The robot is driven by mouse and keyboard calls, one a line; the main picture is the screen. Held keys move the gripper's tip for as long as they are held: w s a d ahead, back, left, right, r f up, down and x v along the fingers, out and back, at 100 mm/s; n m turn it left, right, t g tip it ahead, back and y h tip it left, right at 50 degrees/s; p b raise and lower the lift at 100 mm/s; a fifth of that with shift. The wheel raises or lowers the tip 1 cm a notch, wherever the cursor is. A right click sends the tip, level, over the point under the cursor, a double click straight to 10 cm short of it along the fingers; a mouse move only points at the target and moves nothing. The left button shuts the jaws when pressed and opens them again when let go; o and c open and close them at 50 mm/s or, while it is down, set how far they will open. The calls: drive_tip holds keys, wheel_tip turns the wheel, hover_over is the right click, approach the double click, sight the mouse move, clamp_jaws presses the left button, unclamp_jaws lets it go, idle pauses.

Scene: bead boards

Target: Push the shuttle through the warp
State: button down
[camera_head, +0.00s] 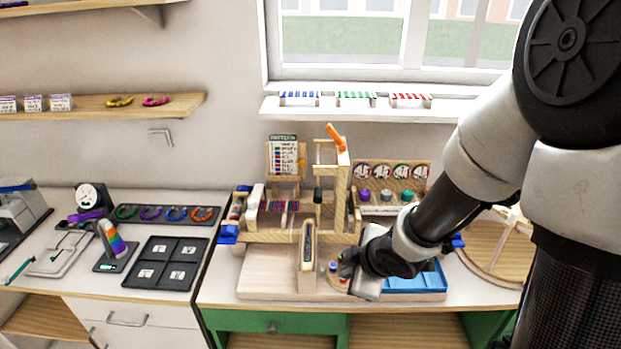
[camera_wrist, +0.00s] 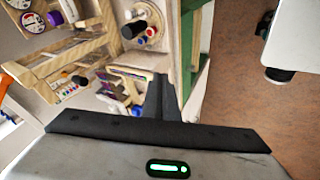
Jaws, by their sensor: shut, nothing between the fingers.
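A wooden loom (camera_head: 340,200) with an upright frame and an orange lever (camera_head: 335,136) stands on the workbench; a short strip of coloured warp (camera_head: 280,206) shows at its left. In front of it, a long narrow piece with a dark, bead-coloured slot, which looks like the shuttle (camera_head: 308,245), rests in or on a wooden holder. My gripper (camera_head: 346,264) is just right of that holder, low over the board, shut and empty. In the wrist view, its dark fingers (camera_wrist: 162,95) are together, with loom parts (camera_wrist: 70,75) to the left. I cannot tell whether it touches the holder.
Small coloured pegs on a round base (camera_head: 335,272) sit close to my gripper. A blue tray (camera_head: 415,280) lies to the right. A rack with spools (camera_head: 388,195) stands behind. A round wooden frame (camera_head: 492,250) is at the far right. The board's left part (camera_head: 268,270) is clear.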

drive_tip(key=s+a+f+n+y, duration=0.2)
drive_tip(key=a, duration=0.3)
drive_tip(key=shift+w+a+f+b, duration=0.5)
drive_tip(key=shift+w+f, duration=0.7)
drive_tip(key=shift+w, duration=0.3)
drive_tip(key=shift+w+a+f+b, duration=0.45)
drive_tip(key=shift+w+f+b, duration=0.1)
drive_tip(key=shift+w+f, duration=0.8)
drive_tip(key=shift+w+a+f+b, duration=0.5)
drive_tip(key=shift+w+f, duration=0.6)
drive_tip(key=shift+w, duration=0.5)
drive_tip(key=shift+w, duration=0.1)
